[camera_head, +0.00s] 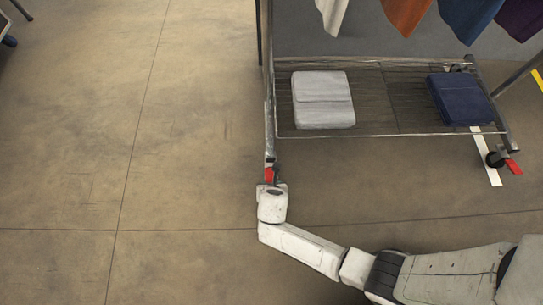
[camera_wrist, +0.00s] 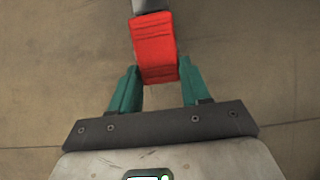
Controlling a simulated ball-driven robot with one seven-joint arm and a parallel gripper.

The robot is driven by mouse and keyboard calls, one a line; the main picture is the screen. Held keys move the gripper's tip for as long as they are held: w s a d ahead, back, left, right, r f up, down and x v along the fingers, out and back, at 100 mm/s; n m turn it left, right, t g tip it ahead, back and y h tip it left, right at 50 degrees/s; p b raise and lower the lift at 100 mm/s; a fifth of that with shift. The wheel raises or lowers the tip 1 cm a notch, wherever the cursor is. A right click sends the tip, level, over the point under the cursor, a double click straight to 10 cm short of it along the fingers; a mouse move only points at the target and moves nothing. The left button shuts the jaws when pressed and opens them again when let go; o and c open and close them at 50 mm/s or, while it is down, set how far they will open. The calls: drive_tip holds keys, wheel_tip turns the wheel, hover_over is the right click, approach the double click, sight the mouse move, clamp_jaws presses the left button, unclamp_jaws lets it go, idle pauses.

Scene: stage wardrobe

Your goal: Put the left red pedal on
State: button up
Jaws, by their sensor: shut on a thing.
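The left red pedal (camera_head: 269,174) is at the foot of the rack's left front post, low over the floor. In the wrist view the red pedal (camera_wrist: 155,48) fills the space between the two teal fingertips and joins a grey part at the top edge. My gripper (camera_wrist: 159,74) is shut on the pedal's near end. In the head view my gripper (camera_head: 271,182) is mostly hidden by my white wrist, and the caster under the left post is hidden too.
The rack's wire shelf (camera_head: 375,112) bears a grey folded stack (camera_head: 322,99) and a navy one (camera_head: 460,99). Another red pedal (camera_head: 513,166) sticks out at the right caster (camera_head: 495,158), beside a white floor strip (camera_head: 486,160). Garments hang above.

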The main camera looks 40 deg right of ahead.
idle(0.3)
drive_tip(key=o, duration=1.1)
drive_tip(key=shift+c, duration=0.2)
drive_tip(key=shift+r, duration=0.1)
drive_tip(key=p+v, duration=0.7)
drive_tip(key=v, duration=0.3)
drive_tip(key=shift+s+a+r, duration=0.15)
drive_tip(key=shift+r, duration=0.05)
drive_tip(key=s+d+r+m+g+y, duration=0.1)
drive_tip(key=s+d+r+m, duration=0.3)
drive_tip(key=r+m, duration=0.45)
drive_tip(key=s+d+r+m+g+y+p, duration=0.15)
drive_tip(key=s+d+r+m, duration=0.35)
drive_tip(key=m, duration=0.6)
drive_tip(key=s+d+r+m+g+y, duration=0.1)
drive_tip(key=s+d+r+m+g, duration=0.15)
drive_tip(key=r+m, duration=0.7)
wheel_tip(320, 180, up, 31)
drive_tip(key=t+p, duration=0.1)
drive_tip(key=p, duration=3)
drive_tip(key=shift+w+r+p, duration=0.2)
drive_tip(key=shift+w+p, duration=0.05)
drive_tip(key=shift+p, duration=0.15)
